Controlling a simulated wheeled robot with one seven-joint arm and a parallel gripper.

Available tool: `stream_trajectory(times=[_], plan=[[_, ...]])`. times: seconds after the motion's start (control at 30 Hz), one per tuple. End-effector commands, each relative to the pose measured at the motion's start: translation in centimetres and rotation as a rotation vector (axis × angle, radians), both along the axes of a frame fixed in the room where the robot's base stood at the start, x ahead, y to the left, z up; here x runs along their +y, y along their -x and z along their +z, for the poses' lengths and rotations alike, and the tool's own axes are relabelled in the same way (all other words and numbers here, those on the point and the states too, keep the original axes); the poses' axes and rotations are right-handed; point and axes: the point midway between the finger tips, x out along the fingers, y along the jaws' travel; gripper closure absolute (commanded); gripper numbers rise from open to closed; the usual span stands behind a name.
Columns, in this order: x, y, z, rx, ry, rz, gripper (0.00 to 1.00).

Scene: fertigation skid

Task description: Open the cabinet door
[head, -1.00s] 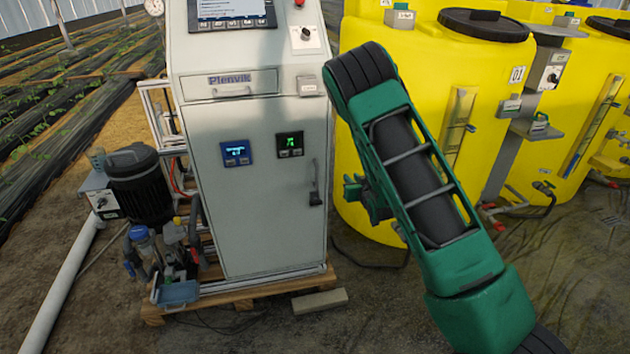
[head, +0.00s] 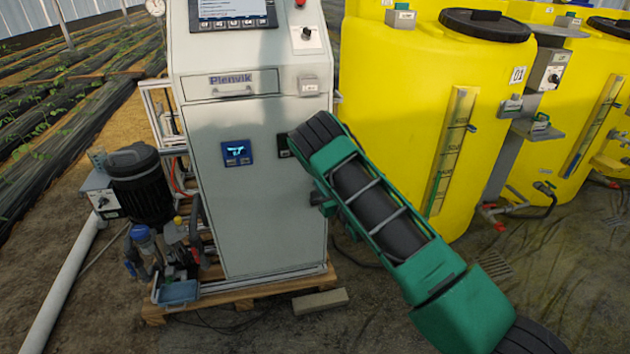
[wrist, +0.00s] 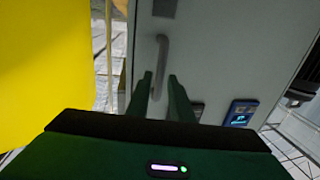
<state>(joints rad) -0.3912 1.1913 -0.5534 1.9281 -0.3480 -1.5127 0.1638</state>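The grey cabinet door (head: 262,215) is shut in the head view, below the drawer with the "Plenvik" label. Its handle is hidden behind my arm there. I cannot tell whether the fingertips touch the handle. In the head view most of my gripper is hidden behind my arm.
Yellow tanks (head: 415,100) stand close on the right of the cabinet. A black pump motor (head: 140,185) and piping stand on the left. The cabinet rests on a wooden pallet (head: 240,298), with a loose block (head: 320,300) in front.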

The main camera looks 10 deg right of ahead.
Motion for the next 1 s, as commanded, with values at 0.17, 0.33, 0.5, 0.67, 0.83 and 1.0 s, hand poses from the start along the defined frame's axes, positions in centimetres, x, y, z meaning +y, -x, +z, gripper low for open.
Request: stream_trajectory(times=[0.17,0.33,0.5,0.67,0.83,1.0], plan=[[0.5,-2.8,0.1,-0.003,-0.001,0.000,0.80],[0.9,-4.3,0.1,-0.001,0.000,0.000,0.80],[0.9,-4.8,0.1,-0.001,0.001,0.000,0.80],[1.0,-4.8,0.1,0.000,0.001,0.000,0.80],[1.0,-4.8,0.1,0.000,0.001,0.000,1.00],[1.6,-4.8,0.0,0.000,0.000,0.002,1.00]])
